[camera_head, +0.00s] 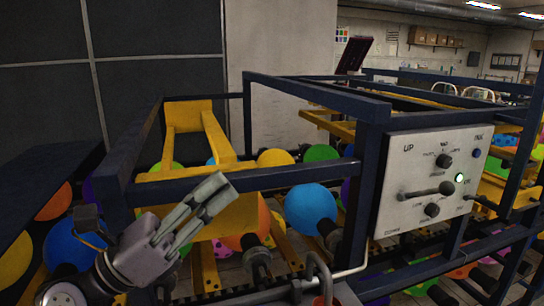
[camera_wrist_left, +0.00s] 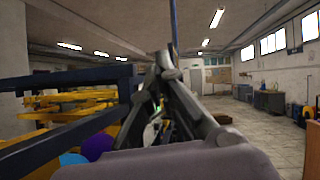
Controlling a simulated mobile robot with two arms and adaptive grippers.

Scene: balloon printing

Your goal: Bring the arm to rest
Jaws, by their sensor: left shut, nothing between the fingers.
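My left gripper (camera_head: 212,194) is in the lower left of the head view, its grey fingers closed together and pointing up and to the right. It is in front of the yellow frame part and the dark blue rail, with nothing seen between its fingers. In the left wrist view the left gripper (camera_wrist_left: 165,60) fills the middle, with the room behind it. My right gripper is not in view.
A white control panel (camera_head: 425,175) with levers and a lit green button stands at the right. Dark blue rails (camera_head: 270,178) surround a yellow frame (camera_head: 205,128). Balloons, including a blue one (camera_head: 311,208), sit behind the rails. Open floor (camera_wrist_left: 285,145) shows in the wrist view.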

